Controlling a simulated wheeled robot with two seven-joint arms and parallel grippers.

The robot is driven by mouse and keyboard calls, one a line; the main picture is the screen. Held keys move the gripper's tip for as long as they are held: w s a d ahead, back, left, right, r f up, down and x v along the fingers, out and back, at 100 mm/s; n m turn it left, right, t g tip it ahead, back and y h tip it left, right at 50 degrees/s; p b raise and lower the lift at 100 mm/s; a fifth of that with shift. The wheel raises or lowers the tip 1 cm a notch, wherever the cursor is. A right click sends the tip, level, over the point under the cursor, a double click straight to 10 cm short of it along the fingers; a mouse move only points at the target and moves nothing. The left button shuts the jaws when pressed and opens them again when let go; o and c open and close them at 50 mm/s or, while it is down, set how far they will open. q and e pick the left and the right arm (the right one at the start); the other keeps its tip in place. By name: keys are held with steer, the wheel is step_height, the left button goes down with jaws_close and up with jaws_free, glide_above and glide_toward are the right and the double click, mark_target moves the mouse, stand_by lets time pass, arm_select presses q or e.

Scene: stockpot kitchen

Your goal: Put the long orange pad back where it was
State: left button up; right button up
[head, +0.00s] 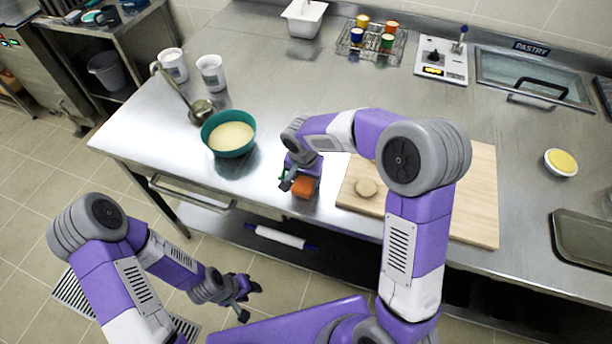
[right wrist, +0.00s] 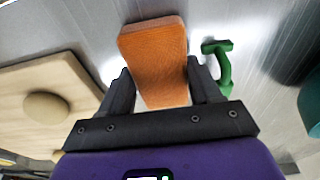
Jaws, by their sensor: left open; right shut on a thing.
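The long orange pad (head: 303,188) is at the front of the steel counter, just left of the cutting board. My right gripper (head: 296,179) reaches down over it and is shut on it. In the right wrist view the pad (right wrist: 155,55) sits between the two fingers of my right gripper (right wrist: 165,92). I cannot tell whether the pad touches the counter. My left gripper (head: 243,300) is open and empty, low in front of the counter, over the floor.
A green handle-like thing (right wrist: 222,65) lies beside the pad. The cutting board (head: 473,190) carries a dough ball (head: 366,187). A teal bowl (head: 229,151) and a ladle (head: 201,108) stand to the left. A rolling pin (head: 281,237) is below the counter's front edge.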

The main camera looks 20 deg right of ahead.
mark_target(304, 184)
steer(key=shift+f, duration=0.2)
steer(key=o, duration=0.7)
steer(key=shift+o, duration=0.2)
steer(key=shift+r, duration=0.15)
steer(key=shift+r, duration=0.25)
step_height(304, 184, up, 12)
steer(key=s+a+p, duration=0.1)
steer(key=p, duration=0.1)
steer(key=shift+s+f, duration=0.25)
